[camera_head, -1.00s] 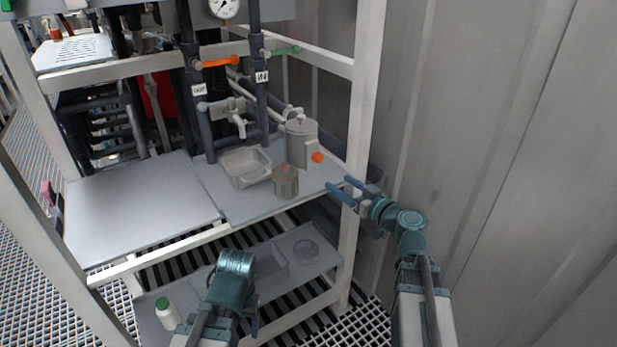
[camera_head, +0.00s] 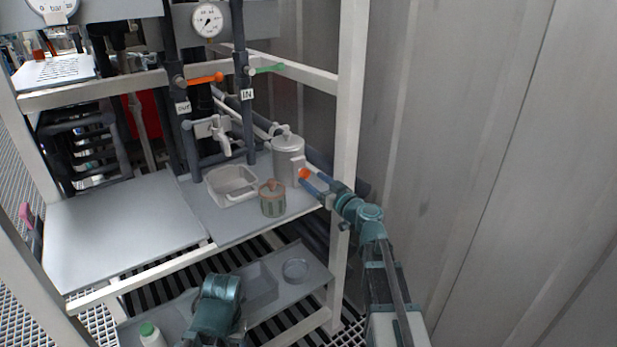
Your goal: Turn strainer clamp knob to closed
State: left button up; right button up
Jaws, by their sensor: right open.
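The strainer, a grey metal canister (camera_head: 287,160) with a lid, stands upright at the back right of the upper shelf. Its orange clamp knob (camera_head: 304,174) sits on its right side. My right gripper (camera_head: 306,180) is open, with its blue fingers at the knob, apparently one on either side of it. I cannot tell whether they touch it. My left arm (camera_head: 218,303) shows at the bottom, in front of the lower shelf; its gripper's fingers are hidden.
A grey tray (camera_head: 232,184) and a small jar with an orange top (camera_head: 272,200) stand left of the strainer. Pipes with an orange valve handle (camera_head: 205,78) and a green one (camera_head: 268,69) rise behind. A white frame post (camera_head: 346,130) stands close to my right arm.

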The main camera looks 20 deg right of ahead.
aim_at(307, 175)
jog(key=shift+x, duration=1.55)
grip_shut()
